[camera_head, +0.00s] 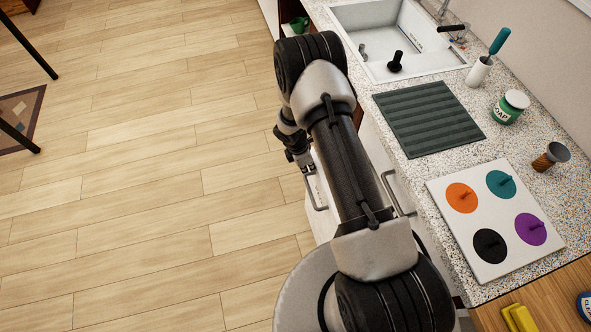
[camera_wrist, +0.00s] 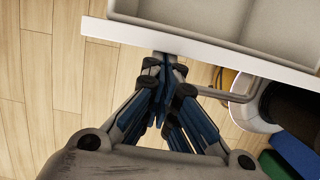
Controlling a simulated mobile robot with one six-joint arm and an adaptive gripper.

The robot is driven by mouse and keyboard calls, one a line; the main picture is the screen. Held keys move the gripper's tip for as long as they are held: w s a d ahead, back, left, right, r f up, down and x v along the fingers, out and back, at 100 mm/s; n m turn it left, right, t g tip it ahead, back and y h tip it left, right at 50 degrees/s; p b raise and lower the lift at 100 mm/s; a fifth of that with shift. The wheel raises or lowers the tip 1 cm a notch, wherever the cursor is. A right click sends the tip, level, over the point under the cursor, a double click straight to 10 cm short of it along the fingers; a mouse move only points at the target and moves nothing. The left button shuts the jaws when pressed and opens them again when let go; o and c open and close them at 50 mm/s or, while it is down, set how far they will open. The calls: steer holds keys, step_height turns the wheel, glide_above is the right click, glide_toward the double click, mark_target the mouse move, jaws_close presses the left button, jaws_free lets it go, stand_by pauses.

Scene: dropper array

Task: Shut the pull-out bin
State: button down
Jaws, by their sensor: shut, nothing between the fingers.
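A white pull-out front (camera_wrist: 200,45) crosses the top of the wrist view, with a grey open-topped box (camera_wrist: 225,20) behind it. A grey bar handle (camera_wrist: 240,97) runs along its near side. My gripper (camera_wrist: 166,62) is shut and empty, its fingertips at the white front's edge; I cannot tell whether they touch it. In the head view my gripper (camera_head: 303,163) is low beside the cabinets, close to a bar handle (camera_head: 317,196). My arm hides most of the pulled-out unit there.
The counter (camera_head: 412,170) holds a sink (camera_head: 365,17), a mat (camera_head: 428,118) and a board of coloured discs (camera_head: 468,225).

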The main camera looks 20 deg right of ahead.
steer(key=d, duration=1.5)
steer(key=shift+d+p, duration=0.15)
steer(key=shift+p, duration=0.15)
